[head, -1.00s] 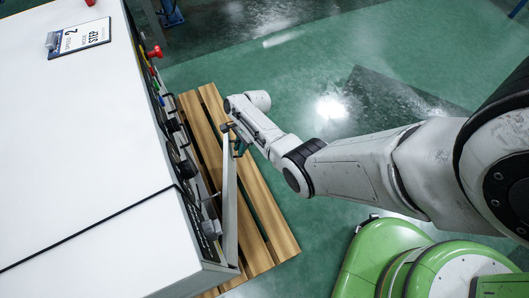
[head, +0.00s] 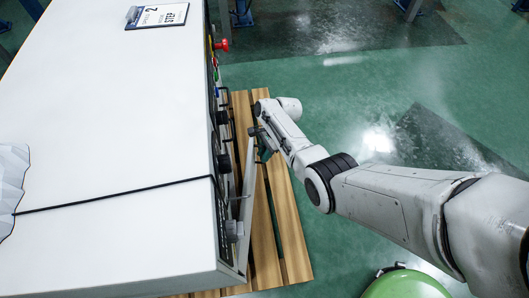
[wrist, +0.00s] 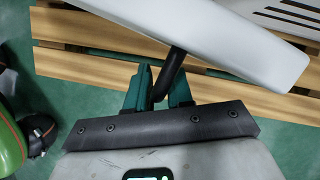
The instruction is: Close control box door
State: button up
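The control box (head: 110,130) is a large white cabinet seen from above on the left of the head view. Its door (head: 248,190) is a thin light panel on the right side, standing slightly ajar from the dark control face. My gripper (head: 264,146) is at the door's far end. In the wrist view the door's pale panel (wrist: 230,45) crosses the top. A black bar handle (wrist: 169,75) sticks out from it. The teal fingers of my gripper (wrist: 160,90) lie on both sides of the handle, shut on it.
A slatted wooden pallet (head: 292,235) lies under the box and door. A red knob (head: 222,44) and other controls project from the box face. A black cable (head: 120,197) crosses the top, with a clipboard sign (head: 157,15) farther back.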

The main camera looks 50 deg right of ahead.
jog(key=shift+r, duration=0.1)
jog(key=p+v, duration=0.5)
jog(key=v, duration=0.5)
jog(key=shift+d+r, duration=0.2)
jog(key=shift+r, duration=0.05)
